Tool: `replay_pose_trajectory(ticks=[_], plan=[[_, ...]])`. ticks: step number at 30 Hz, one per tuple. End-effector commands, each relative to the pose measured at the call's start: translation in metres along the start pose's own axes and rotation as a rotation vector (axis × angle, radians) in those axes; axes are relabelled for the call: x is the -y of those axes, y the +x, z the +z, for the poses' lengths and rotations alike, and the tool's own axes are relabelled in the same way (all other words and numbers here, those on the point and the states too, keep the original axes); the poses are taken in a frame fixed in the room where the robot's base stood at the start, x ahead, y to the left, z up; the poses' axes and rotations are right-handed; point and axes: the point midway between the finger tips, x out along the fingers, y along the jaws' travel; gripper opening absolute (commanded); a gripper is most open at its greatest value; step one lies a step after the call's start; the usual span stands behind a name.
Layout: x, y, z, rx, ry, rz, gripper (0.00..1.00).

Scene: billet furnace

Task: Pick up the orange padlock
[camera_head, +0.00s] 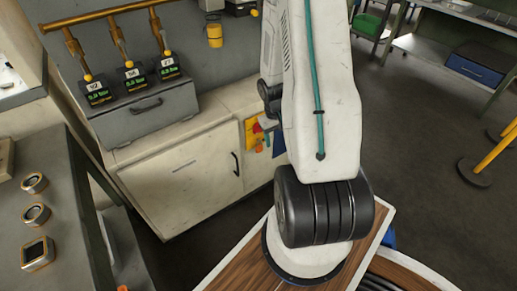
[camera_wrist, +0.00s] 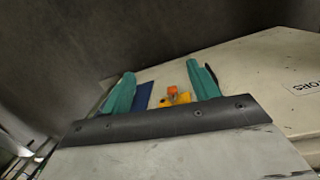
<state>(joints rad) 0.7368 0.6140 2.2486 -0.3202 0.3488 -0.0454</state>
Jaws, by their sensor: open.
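My gripper shows in the wrist view (camera_wrist: 165,78) as two teal fingers spread apart, with nothing held between them. A small orange block (camera_wrist: 172,90), which looks like the orange padlock, sits between the fingers in the picture, nearer the right one. Yellow pieces (camera_wrist: 182,98) are just below it, and a dark blue panel (camera_wrist: 143,97) is to its left. The gripper's dark palm edge hides their lower parts. In the head view, small yellow and red-orange items (camera_head: 249,133) hang by the cabinet's right end, partly behind my arm.
A cream cabinet (camera_head: 188,180) stands behind my arm, with a grey box (camera_head: 145,115) and numbered tags on top. A grey table (camera_head: 50,215) with several gauges is at left. Open floor (camera_head: 420,130) lies to the right, with a yellow post (camera_head: 492,155).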

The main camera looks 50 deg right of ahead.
Motion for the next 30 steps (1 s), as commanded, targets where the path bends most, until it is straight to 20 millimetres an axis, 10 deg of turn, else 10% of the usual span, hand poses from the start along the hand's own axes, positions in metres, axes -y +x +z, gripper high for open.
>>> replay_pose_trajectory(ticks=[9,15,30], plan=[[-0.037,0.176,-0.024,-0.269,-0.014,-0.078,0.60],[-0.029,0.257,-0.044,-0.610,-0.032,-0.143,0.60],[-0.022,0.201,-0.116,-1.309,-0.087,-0.162,0.60]])
